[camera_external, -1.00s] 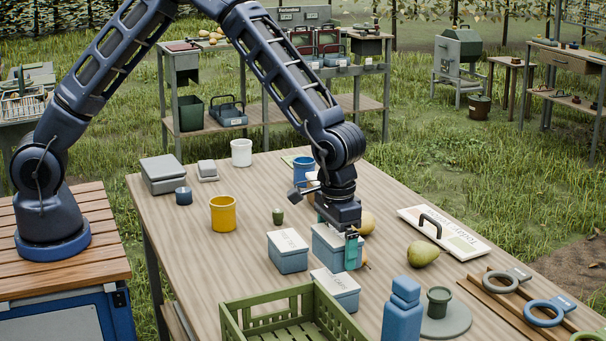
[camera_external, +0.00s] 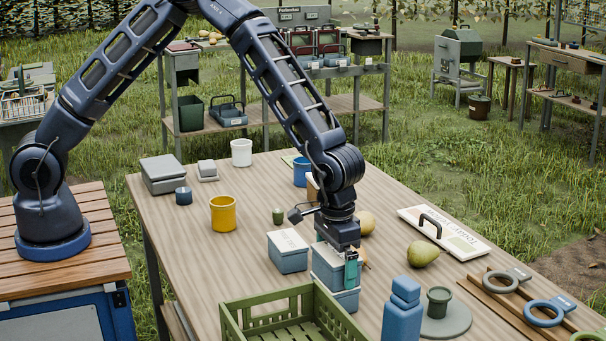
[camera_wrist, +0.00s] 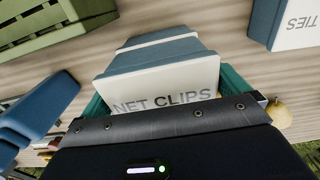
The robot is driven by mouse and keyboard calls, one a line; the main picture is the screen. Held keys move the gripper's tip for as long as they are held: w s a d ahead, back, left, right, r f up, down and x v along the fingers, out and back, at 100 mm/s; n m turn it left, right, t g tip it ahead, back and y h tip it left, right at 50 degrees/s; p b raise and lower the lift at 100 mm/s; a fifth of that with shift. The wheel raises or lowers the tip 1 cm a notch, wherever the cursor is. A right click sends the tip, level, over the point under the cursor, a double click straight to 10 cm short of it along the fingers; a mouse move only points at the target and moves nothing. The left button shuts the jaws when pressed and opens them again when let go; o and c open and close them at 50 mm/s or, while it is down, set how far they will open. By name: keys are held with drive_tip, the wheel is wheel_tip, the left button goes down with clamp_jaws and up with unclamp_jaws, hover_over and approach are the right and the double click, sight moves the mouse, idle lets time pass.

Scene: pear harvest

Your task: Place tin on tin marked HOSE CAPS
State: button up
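My gripper (camera_external: 338,262) is shut on a blue-grey tin with a white lid marked NET CLIPS (camera_wrist: 165,85), its teal fingers on either side of the lid. In the external view the held tin (camera_external: 326,264) is upright, directly over another blue-grey tin (camera_external: 346,300). The lower tin also shows past the held one in the wrist view (camera_wrist: 160,43). Its lid label is covered, so I cannot read HOSE CAPS. I cannot tell whether the two tins touch. A third tin (camera_external: 288,260) stands to the left; its lid reads TIES in the wrist view (camera_wrist: 300,25).
A green crate (camera_external: 240,310) stands close in front of the lower tin. A blue bottle (camera_external: 402,310) and a small dark green pot (camera_external: 438,302) are to the right. A yellow cup (camera_external: 223,214) stands at the left.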

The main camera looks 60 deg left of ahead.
drive_tip(key=shift+r, duration=0.15)
wheel_tip(320, 180, up, 12)
drive_tip(key=shift+f, duration=0.1)
drive_tip(key=s+a+r+t+y, duration=0.1)
drive_tip(key=s+a+r, duration=0.5)
drive_tip(key=a+r, duration=0.5)
drive_tip(key=s+a+r+t, duration=0.1)
drive_tip(key=s+a+r, duration=0.55)
drive_tip(key=a, duration=0.85)
drive_tip(key=s+a+r+t, duration=0.1)
drive_tip(key=s+a+r, duration=0.1)
drive_tip(key=s+a, duration=0.5)
drive_tip(key=s+a+r+t+h, duration=0.1)
drive_tip(key=s+a+r, duration=0.1)
drive_tip(key=s+a, duration=0.6)
drive_tip(key=s, duration=0.4)
drive_tip(key=shift+s+t, duration=0.3)
